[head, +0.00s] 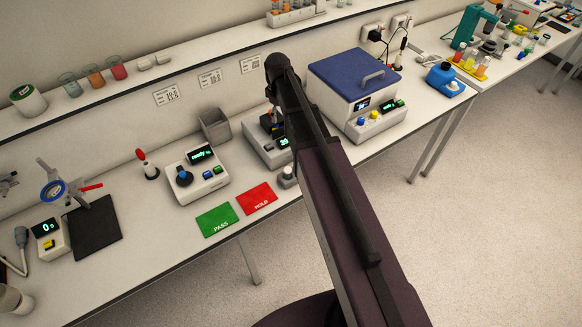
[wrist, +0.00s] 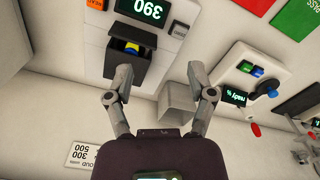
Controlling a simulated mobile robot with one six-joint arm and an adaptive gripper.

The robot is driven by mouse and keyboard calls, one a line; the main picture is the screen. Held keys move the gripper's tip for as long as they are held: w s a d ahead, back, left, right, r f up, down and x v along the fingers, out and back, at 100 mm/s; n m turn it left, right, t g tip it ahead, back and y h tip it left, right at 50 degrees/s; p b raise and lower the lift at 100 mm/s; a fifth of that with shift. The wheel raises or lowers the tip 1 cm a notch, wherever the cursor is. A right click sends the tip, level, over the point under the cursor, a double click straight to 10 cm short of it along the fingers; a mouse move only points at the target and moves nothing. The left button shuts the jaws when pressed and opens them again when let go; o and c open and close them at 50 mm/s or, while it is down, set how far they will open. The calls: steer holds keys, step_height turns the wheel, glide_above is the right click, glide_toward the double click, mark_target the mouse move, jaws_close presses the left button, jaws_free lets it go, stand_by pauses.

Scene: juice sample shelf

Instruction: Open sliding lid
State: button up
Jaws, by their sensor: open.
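A grey instrument (head: 256,146) with a lit green display stands on the bench, partly behind my arm in the head view. In the wrist view the same instrument (wrist: 96,55) is upside down, its display reading 390. Its black chamber (wrist: 125,70) shows a dark opening with something yellow and blue inside. I cannot tell which part of the chamber is the sliding lid, or how far it is slid. My gripper (wrist: 157,70) is open and empty, its left finger overlapping the chamber in the picture. I cannot tell whether it touches. The gripper is hidden in the head view.
A grey open bin (head: 214,126) stands left of the instrument; in the wrist view the bin (wrist: 178,100) is beyond the fingers. A blue-lidded box (head: 352,95) stands right.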

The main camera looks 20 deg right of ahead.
steer(key=s+f+m+b, duration=0.3)
steer(key=s+f+b, duration=0.1)
steer(key=s, duration=0.3)
steer(key=s+f+m+b, duration=0.3)
steer(key=s+f+b, duration=0.1)
steer(key=s, duration=0.4)
steer(key=shift+f+m+b, duration=0.3)
steer(key=shift+f, duration=0.25)
steer(key=shift+w, duration=0.15)
steer(key=w+r+n+p, duration=0.5)
steer(key=w+r+p, duration=0.2)
steer(key=w, duration=0.6)
steer(key=w+r+n+p, duration=0.5)
steer(key=w+r+p, duration=0.3)
steer(key=w, duration=0.5)
steer(key=shift+a+n, duration=0.3)
steer(key=shift+f, duration=0.25)
step_height(320, 180, down, 13)
steer(key=b, duration=1.4)
steer(key=shift+f, duration=0.2)
steer(key=shift+w, duration=0.1)
jaws_close()
